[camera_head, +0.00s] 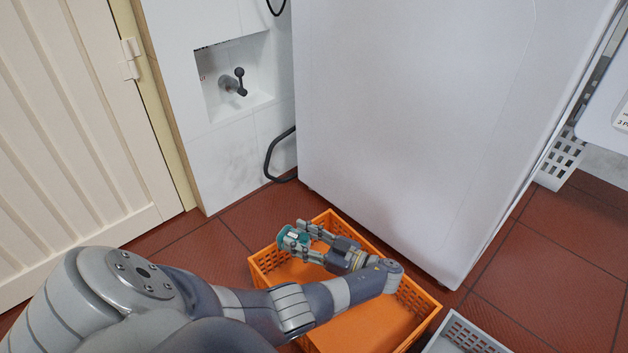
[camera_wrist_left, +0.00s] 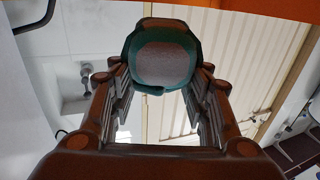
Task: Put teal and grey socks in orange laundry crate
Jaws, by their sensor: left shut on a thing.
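My left gripper (camera_head: 307,243) is shut on a teal and grey sock bundle (camera_head: 291,239), over the far left part of the orange laundry crate (camera_head: 262,266). In the left wrist view the bundle (camera_wrist_left: 163,58) shows as a rounded grey patch with a teal border, between the fingertips of my left gripper (camera_wrist_left: 161,75). The crate is on the red tile floor, and its visible inside looks empty; my left arm hides part of it. I cannot tell how far the bundle is above the crate's bottom. My right gripper is not in view.
A large white appliance (camera_head: 420,110) stands just behind the crate. A grey crate (camera_head: 462,335) is at the lower right, close to the orange one. A white basket (camera_head: 560,158) is at the far right. A cream door (camera_head: 85,140) is on the left.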

